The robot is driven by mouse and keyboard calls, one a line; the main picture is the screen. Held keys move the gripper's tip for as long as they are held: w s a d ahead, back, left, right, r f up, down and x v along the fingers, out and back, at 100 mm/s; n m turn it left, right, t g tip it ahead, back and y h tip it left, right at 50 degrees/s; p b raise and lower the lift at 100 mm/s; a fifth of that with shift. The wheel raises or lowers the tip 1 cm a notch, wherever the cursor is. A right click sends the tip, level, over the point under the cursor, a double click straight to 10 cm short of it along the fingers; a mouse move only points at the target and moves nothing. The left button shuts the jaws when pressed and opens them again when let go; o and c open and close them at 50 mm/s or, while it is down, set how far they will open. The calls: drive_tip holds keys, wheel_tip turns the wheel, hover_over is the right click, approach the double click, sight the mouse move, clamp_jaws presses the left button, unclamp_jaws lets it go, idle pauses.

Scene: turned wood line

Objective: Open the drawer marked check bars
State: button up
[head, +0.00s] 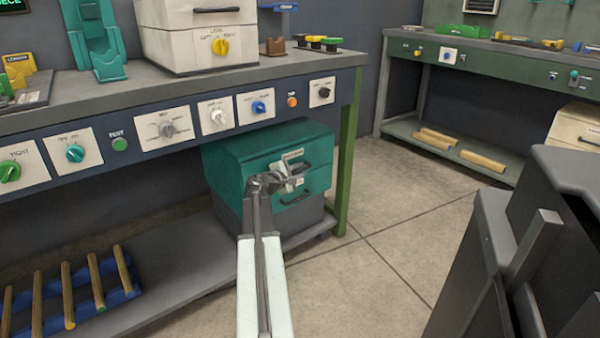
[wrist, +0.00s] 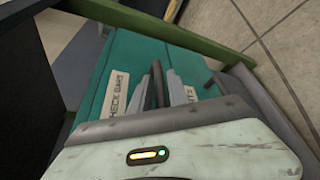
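The green drawer cabinet (head: 235,155) stands on the lower shelf under the near bench, with two drawer fronts one above the other. In the wrist view the label CHECK BARS (wrist: 117,94) is on the drawer front left of my fingers, which is the upper drawer. That drawer looks closed. Its dark handle (wrist: 157,84) shows between the fingers of my gripper (wrist: 163,92). In the head view my gripper (head: 283,182) is at the upper drawer's front. Whether the fingers press on the handle is unclear. The lower drawer's handle (head: 296,199) is below.
The green bench leg (head: 346,160) stands close to the right of the cabinet. The bench's control panel (head: 165,128) overhangs it. A blue rack of wooden rods (head: 122,270) lies on the lower shelf at left. Open floor (head: 385,255) lies to the right, before dark grey equipment (head: 565,190).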

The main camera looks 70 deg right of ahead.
clamp_jaws()
idle(1.3)
